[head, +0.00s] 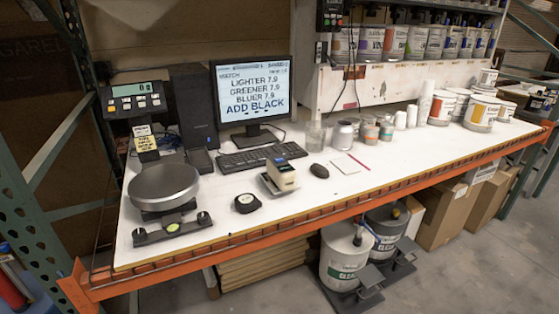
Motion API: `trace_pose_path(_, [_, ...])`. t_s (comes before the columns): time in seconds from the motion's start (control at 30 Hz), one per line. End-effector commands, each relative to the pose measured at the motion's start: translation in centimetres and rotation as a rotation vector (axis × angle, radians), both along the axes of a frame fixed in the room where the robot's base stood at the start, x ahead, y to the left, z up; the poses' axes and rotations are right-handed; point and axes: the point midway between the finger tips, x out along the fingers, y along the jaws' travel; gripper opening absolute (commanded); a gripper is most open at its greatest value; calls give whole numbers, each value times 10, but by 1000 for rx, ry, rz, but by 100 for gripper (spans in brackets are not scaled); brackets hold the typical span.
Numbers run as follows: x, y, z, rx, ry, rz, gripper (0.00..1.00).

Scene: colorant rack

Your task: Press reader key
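A small cream-coloured device (281,175), which looks like the reader, sits on the white bench top in front of the keyboard. A dark band with a small blue mark shows on its upper part. Its key is too small to make out for certain. The monitor (250,88) behind it is lit and reads "LIGHTER 7.9, GREENER 7.9, BLUER 7.9, ADD BLACK". My gripper is not in view.
A keyboard (249,158), a dark mouse (319,171) and a round black item (247,203) lie around the device. A scale (164,187) stands at left. Cups and tubs (481,113) line the right.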

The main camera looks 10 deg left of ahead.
Motion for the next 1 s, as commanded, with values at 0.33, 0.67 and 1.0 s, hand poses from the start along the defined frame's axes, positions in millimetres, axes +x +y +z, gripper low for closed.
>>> trace_pose_path(0.33, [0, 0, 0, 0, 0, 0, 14])
trace_pose_path(0.67, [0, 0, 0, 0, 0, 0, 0])
trace_pose_path(1.0, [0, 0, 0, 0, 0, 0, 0])
